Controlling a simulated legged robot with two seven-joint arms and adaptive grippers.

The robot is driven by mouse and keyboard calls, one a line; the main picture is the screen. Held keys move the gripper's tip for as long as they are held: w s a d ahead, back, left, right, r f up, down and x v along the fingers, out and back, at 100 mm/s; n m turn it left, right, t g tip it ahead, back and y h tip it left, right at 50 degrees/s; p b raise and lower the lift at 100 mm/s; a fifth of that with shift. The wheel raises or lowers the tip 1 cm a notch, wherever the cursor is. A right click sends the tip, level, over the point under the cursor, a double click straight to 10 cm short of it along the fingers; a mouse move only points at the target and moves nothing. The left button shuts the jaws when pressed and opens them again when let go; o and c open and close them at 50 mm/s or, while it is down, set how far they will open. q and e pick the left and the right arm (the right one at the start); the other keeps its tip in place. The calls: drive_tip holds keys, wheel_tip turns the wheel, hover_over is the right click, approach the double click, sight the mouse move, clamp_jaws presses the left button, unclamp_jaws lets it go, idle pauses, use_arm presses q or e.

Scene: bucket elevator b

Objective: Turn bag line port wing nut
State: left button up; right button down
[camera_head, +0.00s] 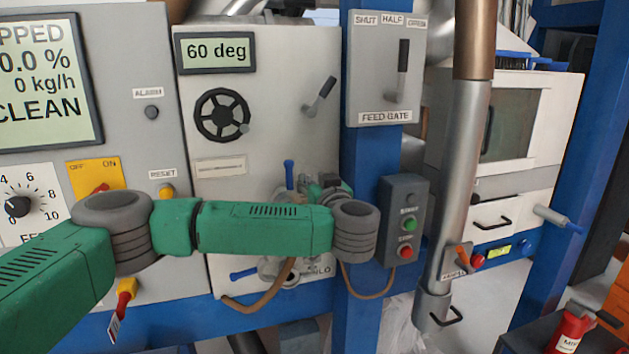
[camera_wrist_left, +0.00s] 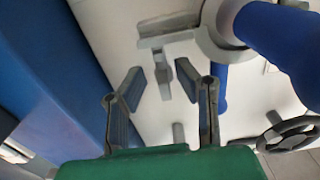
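In the left wrist view my left gripper (camera_wrist_left: 160,77) is open, its two dark fingers apart in front of the white panel. A small grey winged piece (camera_wrist_left: 161,68), probably the wing nut, shows between and just beyond the fingertips; I cannot tell whether they touch it. A grey bar-shaped fitting (camera_wrist_left: 168,39) lies beside it. In the head view my left arm crosses in front of the panel, and a small part of the gripper (camera_head: 326,187) shows above the wrist. The arm hides most of the port fittings there, and the wing nut cannot be made out. My right gripper is not in view.
Blue-handled levers (camera_head: 289,174) (camera_head: 243,273) stand close around the fittings. A blue post (camera_head: 362,150) with a start/stop box (camera_head: 403,220) is just to the right. A handwheel (camera_head: 222,116) is on the panel's upper left. A brown hose (camera_head: 262,298) hangs below.

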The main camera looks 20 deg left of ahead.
use_arm(q)
drive_tip(key=shift+a, duration=0.15)
drive_tip(key=shift+a, duration=0.25)
clamp_jaws()
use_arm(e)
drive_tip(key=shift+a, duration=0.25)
use_arm(q)
drive_tip(key=shift+d, duration=0.1)
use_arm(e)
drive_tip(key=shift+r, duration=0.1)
